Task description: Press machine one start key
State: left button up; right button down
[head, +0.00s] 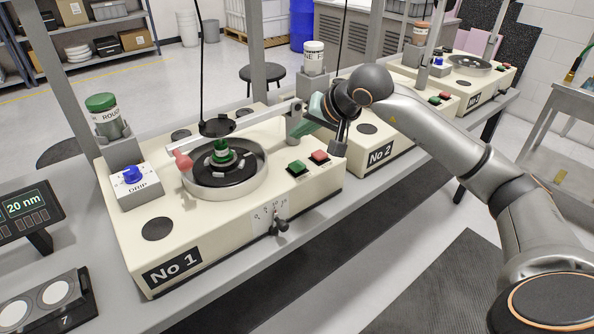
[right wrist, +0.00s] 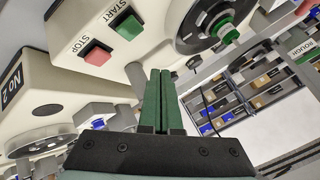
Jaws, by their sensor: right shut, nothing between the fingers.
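Machine No 1 (head: 155,215) is a cream polishing unit with a round bowl on top. Its green start key (head: 297,168) sits beside the red stop key (head: 319,156) on the right end of its top. In the right wrist view the green key (right wrist: 129,27), labelled START, and the red key (right wrist: 96,55), labelled STOP, show clearly, left of the fingertips. My right gripper (head: 299,132) is above and behind the keys, apart from them. Its green fingers (right wrist: 160,73) are together and empty. My left gripper is out of view.
A metal arm (head: 240,124) spans the bowl (head: 258,180) close to my right gripper. Machine No 2 (head: 372,135) stands close on the right. A lever (head: 279,226) sticks out of the front of machine No 1. A grey post (head: 263,50) rises behind it.

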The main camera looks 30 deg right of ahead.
jog(key=b, duration=0.3)
send_over(300, 167)
notch_tip(300, 167, down, 4)
jog(key=shift+f, duration=0.15)
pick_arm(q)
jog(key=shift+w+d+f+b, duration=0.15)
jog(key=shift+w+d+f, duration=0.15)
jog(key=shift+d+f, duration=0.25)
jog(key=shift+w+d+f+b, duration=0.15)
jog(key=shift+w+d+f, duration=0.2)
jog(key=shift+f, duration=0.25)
pick_arm(e)
jog(key=shift+f, duration=0.65)
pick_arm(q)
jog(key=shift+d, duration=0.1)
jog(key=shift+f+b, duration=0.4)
pick_arm(e)
jog(key=shift+f, duration=0.4)
